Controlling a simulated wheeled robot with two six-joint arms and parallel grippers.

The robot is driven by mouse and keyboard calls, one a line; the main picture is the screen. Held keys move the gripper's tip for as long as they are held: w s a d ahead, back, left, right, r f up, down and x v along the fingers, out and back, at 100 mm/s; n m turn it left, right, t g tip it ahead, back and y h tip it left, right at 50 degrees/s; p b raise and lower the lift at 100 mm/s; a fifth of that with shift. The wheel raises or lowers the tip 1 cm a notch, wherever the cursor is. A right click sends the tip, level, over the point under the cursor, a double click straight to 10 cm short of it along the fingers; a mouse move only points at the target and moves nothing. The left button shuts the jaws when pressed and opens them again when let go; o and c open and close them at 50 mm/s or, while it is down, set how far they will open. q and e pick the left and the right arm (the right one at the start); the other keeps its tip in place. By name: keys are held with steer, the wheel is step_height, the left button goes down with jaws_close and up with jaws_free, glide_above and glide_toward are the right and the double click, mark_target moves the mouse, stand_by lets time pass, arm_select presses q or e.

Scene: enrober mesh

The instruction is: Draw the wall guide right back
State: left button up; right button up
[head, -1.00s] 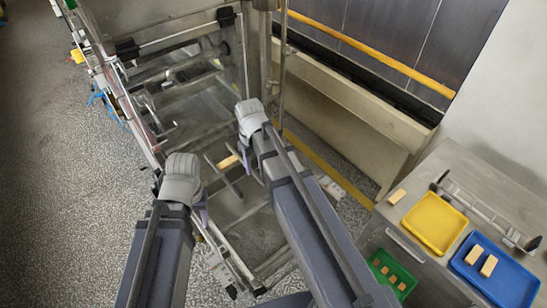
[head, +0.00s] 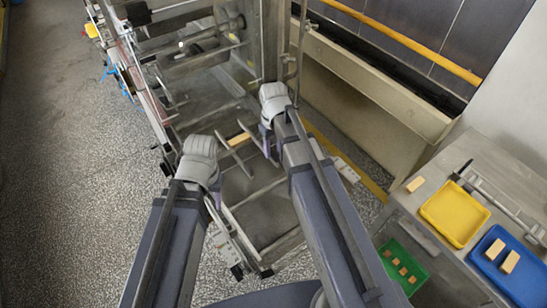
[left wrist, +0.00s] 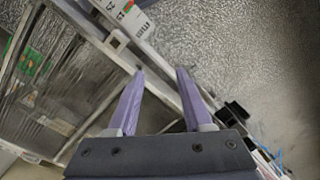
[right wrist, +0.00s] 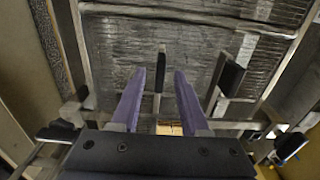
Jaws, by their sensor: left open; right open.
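The enrober's mesh bed (head: 250,190) lies below my grippers, with thin bars across it and a small tan piece (head: 239,139) near the middle. A slim dark guide bar (head: 236,157) runs beside that piece; I cannot tell for certain which bar is the wall guide. My right gripper (head: 268,142) is open over the wall side of the bed. In the right wrist view, a short upright post (right wrist: 160,70) shows between its open fingers, without visible contact. My left gripper (head: 213,196) is open and empty near the bed's outer rail, which shows in the left wrist view (left wrist: 88,38).
A steel trough (head: 375,95) runs along the wall at right. A side table holds a yellow tray (head: 425,208), a blue tray (head: 530,287) with tan pieces and a metal tool (head: 500,200). A green tray (head: 386,252) sits lower. Speckled floor at left is clear.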

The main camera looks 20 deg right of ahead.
steer(key=shift+f+b, duration=0.4)
steer(key=shift+f, duration=0.45)
steer(key=shift+r, duration=0.1)
jaws_close()
stand_by(0.7)
